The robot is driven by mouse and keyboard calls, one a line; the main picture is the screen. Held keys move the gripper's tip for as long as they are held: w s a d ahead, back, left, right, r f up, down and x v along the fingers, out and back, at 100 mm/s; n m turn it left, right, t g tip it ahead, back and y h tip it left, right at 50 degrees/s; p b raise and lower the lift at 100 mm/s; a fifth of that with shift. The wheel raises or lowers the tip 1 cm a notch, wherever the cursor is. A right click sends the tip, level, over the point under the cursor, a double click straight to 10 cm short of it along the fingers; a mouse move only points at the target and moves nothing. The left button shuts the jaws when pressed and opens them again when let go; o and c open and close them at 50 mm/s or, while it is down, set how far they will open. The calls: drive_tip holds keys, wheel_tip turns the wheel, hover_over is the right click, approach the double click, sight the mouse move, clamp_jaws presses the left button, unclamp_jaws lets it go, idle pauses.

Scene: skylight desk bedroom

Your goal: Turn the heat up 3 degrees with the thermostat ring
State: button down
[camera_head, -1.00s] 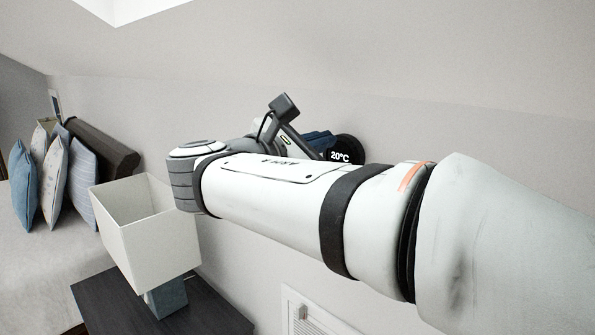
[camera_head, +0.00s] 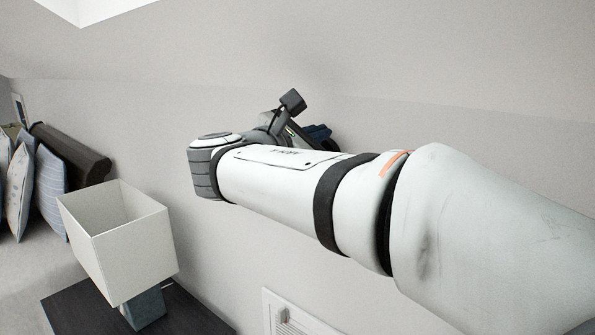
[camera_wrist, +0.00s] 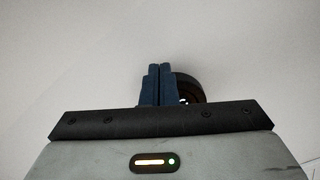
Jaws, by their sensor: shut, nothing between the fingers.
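The round dark thermostat (camera_wrist: 192,86) is on the wall in the wrist view, just right of my fingers and partly hidden by them. Only a sliver of its display shows, so the reading cannot be made out. My gripper (camera_wrist: 158,70) has its two dark blue fingers together with nothing between them. Its fingertips overlap the left part of the thermostat in the picture; I cannot tell whether they touch it. In the head view my gripper (camera_head: 320,136) shows partly behind my arm, close to the wall. The thermostat is not discernible there.
A white lampshade (camera_head: 118,243) stands on a dark nightstand (camera_head: 85,312) at lower left. A bed with pillows (camera_head: 50,187) is at far left. A white wall panel (camera_head: 295,316) is low on the wall below my arm. The wall above is bare.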

drive_tip(key=shift+f, duration=0.4)
idle(0.6)
drive_tip(key=shift+s+d+f+b, duration=0.2)
drive_tip(key=shift+d+b, duration=0.05)
drive_tip(key=shift+b, duration=0.15)
drive_tip(key=shift+s+d+f+b, duration=0.25)
drive_tip(key=shift+s+d+b, duration=0.05)
drive_tip(key=shift+d, duration=0.1)
drive_tip(key=shift+r, duration=0.1)
drive_tip(key=shift+s+r, duration=0.1)
drive_tip(key=shift+r, duration=0.2)
drive_tip(key=v, duration=0.6)
drive_tip(key=shift+d+p, duration=0.1)
drive_tip(key=shift+p, duration=0.2)
